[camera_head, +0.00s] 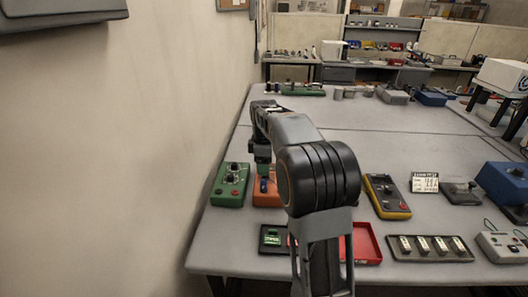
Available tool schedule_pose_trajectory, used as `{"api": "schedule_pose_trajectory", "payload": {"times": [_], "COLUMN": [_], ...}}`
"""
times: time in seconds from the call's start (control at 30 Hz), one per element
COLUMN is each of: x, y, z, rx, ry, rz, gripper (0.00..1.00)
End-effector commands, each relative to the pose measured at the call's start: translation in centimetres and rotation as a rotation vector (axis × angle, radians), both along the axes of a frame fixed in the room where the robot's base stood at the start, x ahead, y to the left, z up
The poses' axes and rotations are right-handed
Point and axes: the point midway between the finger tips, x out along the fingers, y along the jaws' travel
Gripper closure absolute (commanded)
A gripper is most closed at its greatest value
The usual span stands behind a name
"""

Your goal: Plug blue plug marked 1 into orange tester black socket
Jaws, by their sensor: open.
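The orange tester (266,200) lies on the grey table, partly hidden behind my arm. A small blue piece (264,186) shows on its top face; it may be the blue plug, but no mark 1 can be read. My gripper (263,168) points down just above the tester, close to the blue piece. Its jaws are open, and their fingertips are small in the view. I cannot tell whether the blue piece sits in a socket. The black socket cannot be made out.
A green tester (232,184) stands close on the left. A small black display unit (273,239) and a red tray (369,244) lie in front. A yellow-edged meter (387,196) and a dark rack (430,255) are at right. The table behind is mostly clear.

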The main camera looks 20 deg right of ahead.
Motion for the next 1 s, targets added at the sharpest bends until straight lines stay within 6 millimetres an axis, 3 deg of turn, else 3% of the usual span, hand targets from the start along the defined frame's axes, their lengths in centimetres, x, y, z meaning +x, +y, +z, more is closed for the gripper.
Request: {"api": "schedule_pose_trajectory", "payload": {"times": [0.2, 0.4, 1.0], "x": [0.0, 0.0, 0.0], "y": [0.0, 0.0, 0.0], "z": [3.5, 5.0, 5.4], "rx": [0.000, 0.000, 0.000], "ry": [-0.002, -0.001, 0.000], "rz": [0.000, 0.000, 0.000], "gripper": [0.46, 0.46, 0.46]}}
